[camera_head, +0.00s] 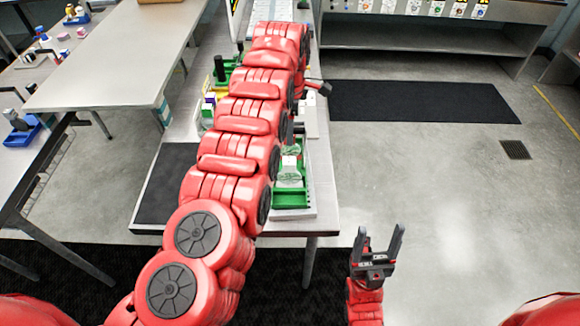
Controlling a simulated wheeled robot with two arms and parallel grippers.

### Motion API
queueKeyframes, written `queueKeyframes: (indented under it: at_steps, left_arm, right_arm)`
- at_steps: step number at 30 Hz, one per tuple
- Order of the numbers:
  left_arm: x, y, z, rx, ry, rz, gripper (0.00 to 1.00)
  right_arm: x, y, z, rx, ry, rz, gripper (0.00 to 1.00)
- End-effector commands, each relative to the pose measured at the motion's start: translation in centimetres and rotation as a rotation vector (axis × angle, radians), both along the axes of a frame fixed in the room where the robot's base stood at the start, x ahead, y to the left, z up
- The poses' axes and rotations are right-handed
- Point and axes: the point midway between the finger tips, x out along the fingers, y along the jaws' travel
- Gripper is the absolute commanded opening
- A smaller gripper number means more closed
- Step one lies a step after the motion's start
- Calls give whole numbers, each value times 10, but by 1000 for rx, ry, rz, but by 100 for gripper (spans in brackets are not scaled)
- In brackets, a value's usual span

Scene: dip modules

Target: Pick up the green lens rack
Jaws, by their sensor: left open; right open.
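A green rack (291,199) with clear round pieces in it, which looks like the green lens rack, is near the table's front right corner. My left arm covers its left side. My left arm reaches up the picture over the table. A small dark part beside the arm looks like my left gripper (318,87); the rest is hidden behind the arm, and it is above and beyond the rack in the picture. My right gripper (379,244) is open and empty, its fingers pointing up the picture, right of the table and apart from the rack.
The table (322,190) also bears a dark mat (165,185) at left and a green holder with a dark upright piece (220,69). Another table (105,65) stands at left. Open floor with a black mat (410,101) lies to the right.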

Motion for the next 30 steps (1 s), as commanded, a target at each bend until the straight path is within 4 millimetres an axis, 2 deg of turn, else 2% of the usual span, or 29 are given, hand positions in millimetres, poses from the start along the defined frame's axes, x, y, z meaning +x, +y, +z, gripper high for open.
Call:
queueKeyframes:
  at_steps: [3, 8, 14, 17, 24, 30]
  left_arm:
    - [-3, 0, -11, 3, 8, -1, 57]
    - [0, 0, -35, 2, 0, 1, 57]
    - [0, 0, -39, 0, -2, 1, 57]
    - [0, 0, -39, 0, -2, 1, 43]
    - [0, 0, -39, 0, -2, 1, 0]
    - [0, 0, -39, 0, -2, 1, 0]
  right_arm:
    - [0, 0, 24, 0, -1, 0, 67]
    - [0, 0, 30, 0, 0, 0, 67]
    - [0, 0, 28, 0, 0, 0, 67]
    - [0, 0, 28, 0, 0, 0, 67]
    - [0, 0, 28, 0, 0, 0, 67]
    - [0, 0, 28, 0, 0, 0, 67]
